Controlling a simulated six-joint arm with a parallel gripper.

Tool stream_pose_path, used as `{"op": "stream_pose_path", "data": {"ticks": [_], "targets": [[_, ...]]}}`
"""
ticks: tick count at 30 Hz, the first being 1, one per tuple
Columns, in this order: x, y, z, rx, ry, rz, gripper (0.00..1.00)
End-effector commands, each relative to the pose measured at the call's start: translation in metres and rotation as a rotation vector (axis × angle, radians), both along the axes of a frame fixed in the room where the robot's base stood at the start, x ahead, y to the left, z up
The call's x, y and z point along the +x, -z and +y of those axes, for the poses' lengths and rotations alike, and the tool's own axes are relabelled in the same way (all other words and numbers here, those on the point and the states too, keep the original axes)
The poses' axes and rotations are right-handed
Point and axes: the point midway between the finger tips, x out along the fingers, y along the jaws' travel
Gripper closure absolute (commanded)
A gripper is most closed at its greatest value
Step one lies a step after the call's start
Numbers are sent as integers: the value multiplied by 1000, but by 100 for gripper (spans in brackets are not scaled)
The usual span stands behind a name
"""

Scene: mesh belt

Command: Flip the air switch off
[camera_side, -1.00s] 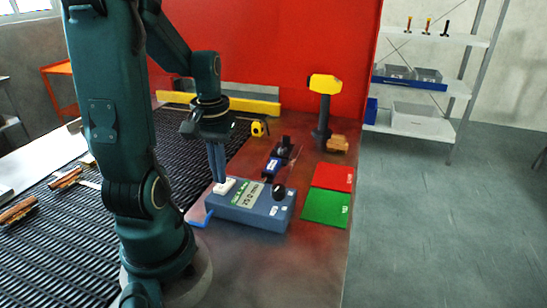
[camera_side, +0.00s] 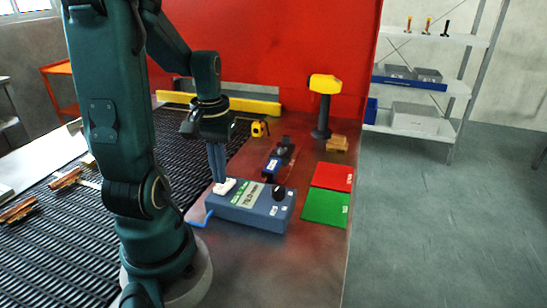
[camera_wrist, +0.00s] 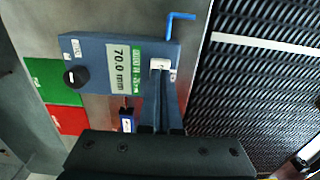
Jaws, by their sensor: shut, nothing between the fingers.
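A blue control box (camera_side: 250,209) sits on the metal bench beside the belt. It has a white rocker switch (camera_side: 225,186) at its left end, a label strip and a black knob (camera_side: 279,192). In the wrist view the white switch (camera_wrist: 159,64) sits beside a display (camera_wrist: 123,63) reading 70.0 mm. My gripper (camera_side: 219,180) points down with its fingers shut and empty. Its fingertips are at the switch and seem to touch it. The fingertips (camera_wrist: 160,76) partly cover the switch in the wrist view, so its tilt is hard to tell.
The black mesh belt (camera_side: 90,235) carries copper-coloured parts (camera_side: 65,179). A blue hooked piece (camera_side: 199,221) is at the box's left.

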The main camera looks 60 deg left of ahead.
Motion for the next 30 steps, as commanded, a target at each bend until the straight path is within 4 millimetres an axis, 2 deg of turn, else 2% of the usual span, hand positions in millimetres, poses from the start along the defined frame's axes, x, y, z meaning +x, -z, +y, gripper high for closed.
{"op": "stream_pose_path", "data": {"ticks": [30], "targets": [[0, 7, 0, -1, 0, 1, 100]]}}
